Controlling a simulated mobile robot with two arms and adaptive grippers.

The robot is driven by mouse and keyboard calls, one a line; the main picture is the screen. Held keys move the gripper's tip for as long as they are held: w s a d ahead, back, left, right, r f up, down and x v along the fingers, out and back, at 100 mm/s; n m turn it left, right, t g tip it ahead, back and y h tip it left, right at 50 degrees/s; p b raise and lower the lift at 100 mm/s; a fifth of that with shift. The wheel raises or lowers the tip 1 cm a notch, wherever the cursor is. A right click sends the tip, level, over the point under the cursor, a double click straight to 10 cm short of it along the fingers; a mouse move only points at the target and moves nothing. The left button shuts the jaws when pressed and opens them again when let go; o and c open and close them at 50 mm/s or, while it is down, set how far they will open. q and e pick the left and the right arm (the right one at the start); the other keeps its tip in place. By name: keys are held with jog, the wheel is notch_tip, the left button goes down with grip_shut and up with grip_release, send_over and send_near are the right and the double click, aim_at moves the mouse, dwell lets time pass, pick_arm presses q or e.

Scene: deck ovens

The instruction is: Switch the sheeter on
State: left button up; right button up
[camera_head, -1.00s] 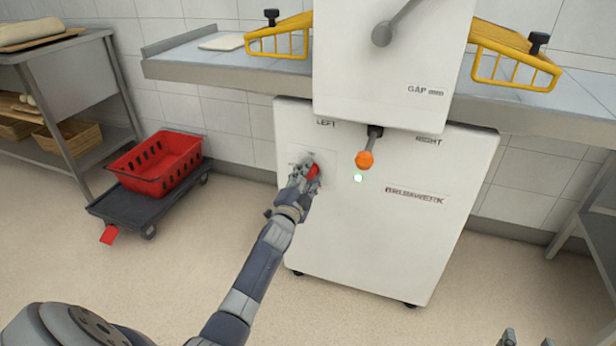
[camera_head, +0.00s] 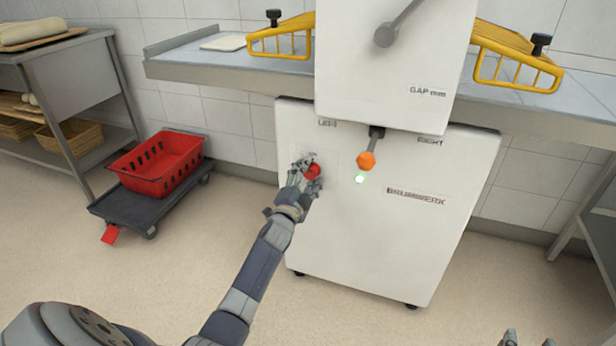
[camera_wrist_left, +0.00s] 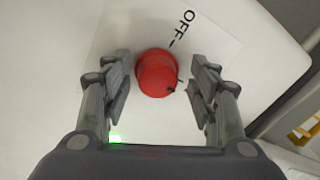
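My left gripper (camera_head: 308,175) is at the knob. In the left wrist view, the left gripper's fingers (camera_wrist_left: 160,88) stand open on both sides of the knob, with gaps visible. Two tips of my right gripper (camera_head: 528,340) show apart at the bottom edge.
An orange-tipped lever (camera_head: 366,160) hangs right of the knob. Yellow guards (camera_head: 282,38) stand above the sheeter's side tables. A red crate (camera_head: 155,165) sits on a dark dolly (camera_head: 135,208) at left. The floor before the sheeter is clear.

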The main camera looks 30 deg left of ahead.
pick_arm(q)
jog(key=shift+s+d+f, duration=0.1)
jog(key=shift+s+d, duration=0.1)
jog(key=shift+s, duration=0.15)
jog(key=r+v, duration=0.1)
jog(key=v, duration=1)
jog(key=shift+s+f, duration=0.2)
jog(key=shift+f, duration=0.25)
